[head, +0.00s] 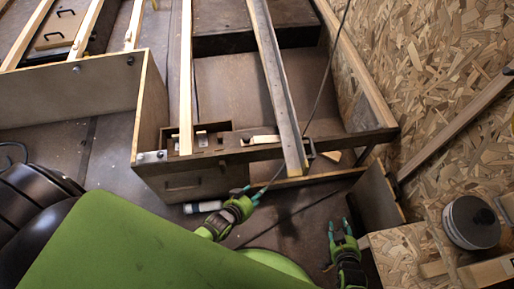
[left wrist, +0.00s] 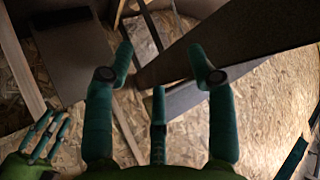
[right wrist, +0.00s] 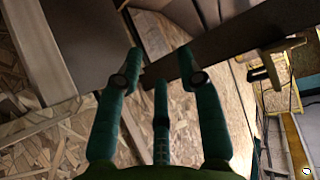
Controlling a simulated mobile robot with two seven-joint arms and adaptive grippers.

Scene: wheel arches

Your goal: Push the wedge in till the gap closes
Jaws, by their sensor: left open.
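I cannot tell for sure which piece is the wedge. A small pale wooden piece (head: 262,140) lies by the front rail (head: 225,157), just left of the long slanting beam (head: 275,75). Another small pale piece (head: 333,156) shows right of the beam's end. The gap itself is too small to make out. My left gripper (head: 250,196) is open and empty, in front of and below the rail; its spread fingers show in the left wrist view (left wrist: 161,70). My right gripper (head: 340,228) is open and empty, lower right of the rail; its parted fingers show in the right wrist view (right wrist: 160,70).
A white cylinder (head: 202,207) lies left of my left gripper. A dark panel (head: 377,198) stands right of my right gripper. A round tin (head: 471,222) sits on the chipboard at the right. A thin dark cable or rod (head: 325,75) runs down past the beam.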

